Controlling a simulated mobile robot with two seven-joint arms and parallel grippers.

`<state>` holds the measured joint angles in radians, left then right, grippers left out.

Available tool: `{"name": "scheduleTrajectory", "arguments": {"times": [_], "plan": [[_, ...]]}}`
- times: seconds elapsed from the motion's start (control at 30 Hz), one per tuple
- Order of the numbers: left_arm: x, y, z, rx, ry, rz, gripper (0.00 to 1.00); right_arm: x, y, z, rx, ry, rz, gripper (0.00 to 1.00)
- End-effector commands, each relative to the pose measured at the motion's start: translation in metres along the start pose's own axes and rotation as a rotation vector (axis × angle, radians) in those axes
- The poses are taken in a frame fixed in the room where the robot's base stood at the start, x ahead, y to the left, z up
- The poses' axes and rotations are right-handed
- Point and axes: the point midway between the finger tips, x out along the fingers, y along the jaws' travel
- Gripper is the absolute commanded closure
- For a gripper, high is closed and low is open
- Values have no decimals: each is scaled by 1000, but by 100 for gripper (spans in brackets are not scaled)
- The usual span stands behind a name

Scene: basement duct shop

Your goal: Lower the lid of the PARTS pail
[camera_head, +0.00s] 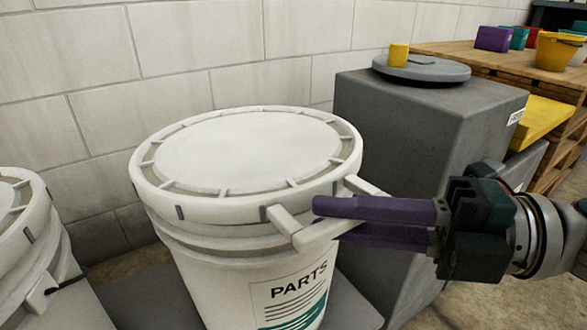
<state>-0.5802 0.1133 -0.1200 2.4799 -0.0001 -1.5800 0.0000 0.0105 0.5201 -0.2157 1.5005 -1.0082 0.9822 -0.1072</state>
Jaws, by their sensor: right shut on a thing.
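The white PARTS pail (262,280) stands in the middle of the head view, with a printed label on its front. Its white lid (248,150) lies flat across the top and appears level with the rim. A white handle (293,232) juts from the lid's front right side. My right gripper (325,218) comes in from the right, its purple fingers shut on this handle, one above and one below the bar. The far side of the pail's rim is hidden by the lid. My left gripper is not in view.
Another white pail (45,270) stands at the left edge. A grey cabinet (420,130) behind right carries a round grey lid (421,69) with a yellow cup (398,55). A wooden bench (480,58) with coloured bins is farther right. A block wall (200,50) closes the back.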

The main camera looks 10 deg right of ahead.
Motion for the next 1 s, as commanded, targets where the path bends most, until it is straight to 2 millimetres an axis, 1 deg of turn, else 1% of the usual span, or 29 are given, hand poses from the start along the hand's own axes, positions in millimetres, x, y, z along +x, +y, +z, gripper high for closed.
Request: {"name": "scheduleTrajectory", "arguments": {"times": [0.27,0.37,0.47,0.6,0.77,1.0], "plan": [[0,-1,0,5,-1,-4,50,0,1,0,0,0,0,100],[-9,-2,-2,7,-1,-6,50,0,8,0,6,0,-7,100],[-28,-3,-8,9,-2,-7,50,0,23,1,26,0,-25,100],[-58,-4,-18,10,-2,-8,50,1,46,1,63,2,-62,100],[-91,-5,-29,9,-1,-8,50,4,69,3,108,3,-107,100],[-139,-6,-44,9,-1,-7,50,9,106,8,180,3,-177,100]]}}
